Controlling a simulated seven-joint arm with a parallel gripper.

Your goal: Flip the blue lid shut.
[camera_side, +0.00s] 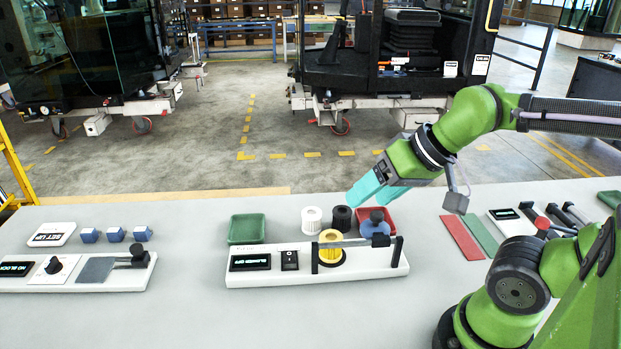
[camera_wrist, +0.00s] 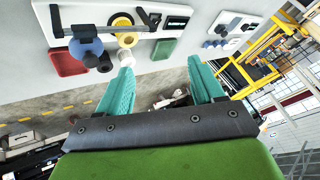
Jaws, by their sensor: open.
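A blue round lid (camera_side: 370,229) with a darker knob sits at the right part of the white middle panel, beside the red tray. It also shows in the wrist view (camera_wrist: 82,48), partly crossed by a dark bar. A yellow filter (camera_side: 330,238) stands in a dark ring on the panel, left of the lid, with the bar (camera_side: 352,242) in front. My gripper (camera_side: 366,191) is open and empty, in the air behind and above the lid, apart from it. The spread cyan fingers show in the wrist view (camera_wrist: 163,85). I cannot tell how the lid is attached.
A white filter (camera_side: 312,220), a black filter (camera_side: 341,218), a green tray (camera_side: 248,229) and a red tray (camera_side: 391,218) stand behind the panel. Another panel (camera_side: 80,287) and several blue blocks are at left. Coloured strips (camera_side: 462,238) and tools lie at right.

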